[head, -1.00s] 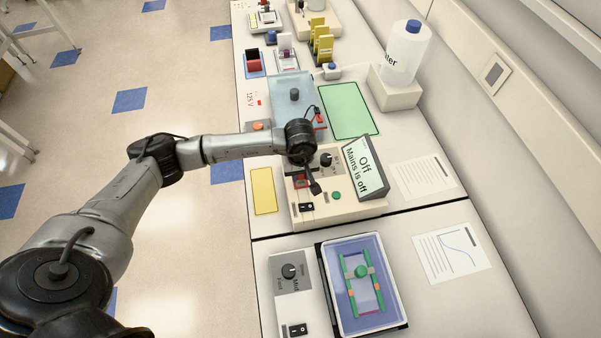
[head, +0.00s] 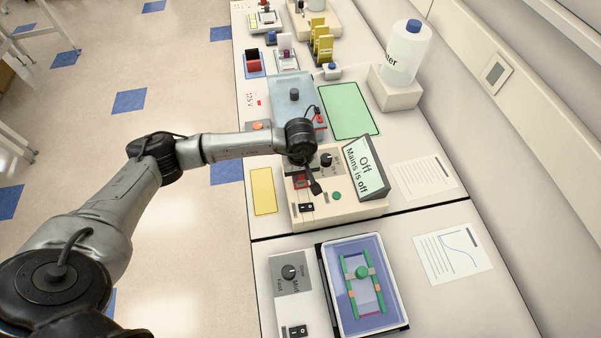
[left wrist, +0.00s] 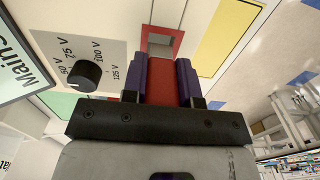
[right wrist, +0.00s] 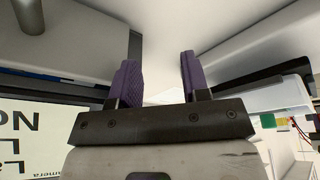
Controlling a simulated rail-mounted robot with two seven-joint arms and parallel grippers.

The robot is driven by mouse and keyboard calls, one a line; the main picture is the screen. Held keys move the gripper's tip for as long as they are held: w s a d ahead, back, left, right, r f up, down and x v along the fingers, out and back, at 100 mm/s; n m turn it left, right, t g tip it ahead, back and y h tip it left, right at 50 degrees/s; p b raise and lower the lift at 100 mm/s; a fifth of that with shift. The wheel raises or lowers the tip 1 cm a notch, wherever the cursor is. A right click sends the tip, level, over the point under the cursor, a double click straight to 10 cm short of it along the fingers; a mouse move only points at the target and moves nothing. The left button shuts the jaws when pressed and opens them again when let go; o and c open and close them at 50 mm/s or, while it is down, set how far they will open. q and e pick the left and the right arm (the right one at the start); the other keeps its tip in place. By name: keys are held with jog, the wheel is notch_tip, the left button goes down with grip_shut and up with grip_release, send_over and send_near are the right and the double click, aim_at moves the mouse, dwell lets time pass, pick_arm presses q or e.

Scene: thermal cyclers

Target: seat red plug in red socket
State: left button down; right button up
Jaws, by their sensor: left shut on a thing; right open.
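My left gripper (left wrist: 162,82) is shut on the red plug (left wrist: 162,95), held between its purple fingers in the left wrist view. The red socket (left wrist: 178,44) is a square red frame with a grey opening, just ahead of the plug. The plug's front end overlaps the near part of the frame; I cannot tell whether it touches or enters. In the head view the left gripper is over the beige power supply (head: 350,208), its fingertips largely hidden, beside a red patch. My right gripper (right wrist: 155,80) is open and empty in the right wrist view.
The power supply has a black voltage dial (left wrist: 84,75) beside the socket, and a screen (head: 367,168) reading "Off, Mains is off". A yellow mat (head: 263,191) lies left of it. A rocker with a blue tray (head: 362,285) stands in front; a clear-lidded tank (head: 290,90) stands behind.

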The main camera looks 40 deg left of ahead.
aim_at(300, 179)
pick_arm(q)
jog(key=shift+f+b, duration=0.55)
pick_arm(e)
jog(key=shift+d+f, duration=0.15)
jog(key=shift+f, duration=0.4)
pick_arm(q)
jog(key=shift+f+b, duration=0.95)
jog(key=shift+f, duration=0.05)
pick_arm(e)
jog(key=shift+f, duration=0.95)
pick_arm(q)
jog(key=c, duration=1.1)
grip_release()
jog(key=o, duration=0.3)
jog(key=shift+r, duration=0.1)
notch_tip(300, 179, up, 14)
jog(key=shift+f+b, duration=0.15)
jog(key=shift+b, duration=0.3)
pick_arm(e)
jog(key=shift+f, duration=0.5)
pick_arm(q)
jog(key=shift+f, duration=0.1)
